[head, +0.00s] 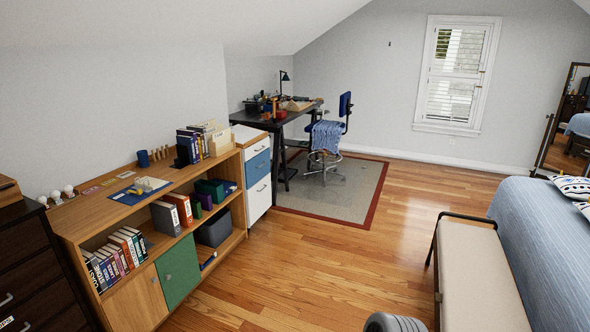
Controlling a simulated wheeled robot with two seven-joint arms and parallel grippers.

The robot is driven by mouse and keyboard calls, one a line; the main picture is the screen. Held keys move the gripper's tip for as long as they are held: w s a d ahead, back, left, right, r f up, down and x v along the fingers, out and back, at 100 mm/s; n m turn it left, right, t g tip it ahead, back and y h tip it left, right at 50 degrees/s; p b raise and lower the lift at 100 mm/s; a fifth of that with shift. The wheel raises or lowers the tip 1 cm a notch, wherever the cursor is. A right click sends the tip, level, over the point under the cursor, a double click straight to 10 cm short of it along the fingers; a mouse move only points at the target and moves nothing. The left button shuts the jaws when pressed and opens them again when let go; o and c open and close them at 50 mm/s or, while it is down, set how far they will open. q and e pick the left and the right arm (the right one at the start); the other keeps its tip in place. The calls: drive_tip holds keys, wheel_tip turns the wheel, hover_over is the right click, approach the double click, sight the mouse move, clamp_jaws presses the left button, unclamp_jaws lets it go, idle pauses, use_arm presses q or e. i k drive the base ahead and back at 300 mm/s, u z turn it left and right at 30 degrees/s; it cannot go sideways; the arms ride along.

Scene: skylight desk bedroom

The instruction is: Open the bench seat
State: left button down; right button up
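The bench (478,275) stands at the right, along the foot of the bed. It has a long cream seat and a dark metal rail at its far end. The seat lies flat and looks closed. The near end of the bench is cut off by the bottom edge of the picture. Neither of my grippers is in view.
The blue-covered bed (545,245) is right beside the bench. A low wooden bookshelf (150,290) lines the left wall. A desk (270,122) and blue chair (325,140) stand at the back on a rug (350,195). The wooden floor (340,270) between is mostly clear.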

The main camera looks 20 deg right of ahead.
sight(481, 293)
drive_tip(key=z, duration=1.15)
drive_tip(key=i, duration=2.95)
drive_tip(key=z, duration=0.85)
